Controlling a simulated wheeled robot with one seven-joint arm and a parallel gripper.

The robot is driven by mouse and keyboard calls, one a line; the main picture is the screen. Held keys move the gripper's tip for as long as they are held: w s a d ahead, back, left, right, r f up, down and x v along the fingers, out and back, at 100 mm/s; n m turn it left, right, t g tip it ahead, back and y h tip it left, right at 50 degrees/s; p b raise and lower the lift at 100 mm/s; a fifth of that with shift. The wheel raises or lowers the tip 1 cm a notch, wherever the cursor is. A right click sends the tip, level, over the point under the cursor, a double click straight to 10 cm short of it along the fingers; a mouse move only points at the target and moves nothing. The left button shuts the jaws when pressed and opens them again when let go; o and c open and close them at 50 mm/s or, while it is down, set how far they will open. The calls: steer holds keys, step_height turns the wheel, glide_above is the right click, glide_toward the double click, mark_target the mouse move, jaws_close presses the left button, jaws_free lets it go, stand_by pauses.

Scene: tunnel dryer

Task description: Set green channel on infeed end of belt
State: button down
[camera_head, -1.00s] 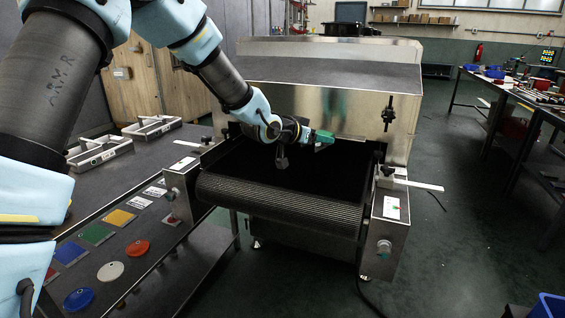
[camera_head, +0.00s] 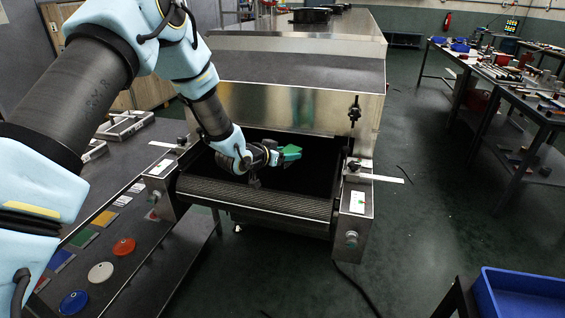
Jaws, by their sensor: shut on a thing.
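The green channel (camera_head: 288,153) is at the end of my arm, above the dark mouth of the dryer. My gripper (camera_head: 277,156) is shut on it. The channel is tilted, and its lower edge is partly hidden by the gripper. The belt (camera_head: 255,196) shows as a ribbed dark mesh curving over the front roller at the infeed end. The gripper is over the belt just behind this roller. The belt surface under it is in black shadow, so I cannot tell the gap.
Metal side posts flank the belt, with a flat arm sticking out from the right post (camera_head: 355,205). The steel dryer hood (camera_head: 290,105) stands close behind. A dark bench (camera_head: 140,215) with coloured patches and discs lies left. A blue bin (camera_head: 520,292) is front right.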

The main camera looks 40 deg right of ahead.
mark_target(287, 173)
steer(key=shift+f+p, duration=0.6)
steer(key=shift+f, duration=1.8)
steer(key=shift+f, duration=0.2)
steer(key=shift+c, duration=0.6)
jaws_free()
steer(key=shift+r, duration=0.15)
steer(key=shift+a+r, duration=0.1)
steer(key=shift+a, duration=0.1)
steer(key=b+v, duration=0.3)
steer(key=v, duration=0.8)
steer(key=shift+s+a+r, duration=0.1)
steer(key=shift+a, duration=0.2)
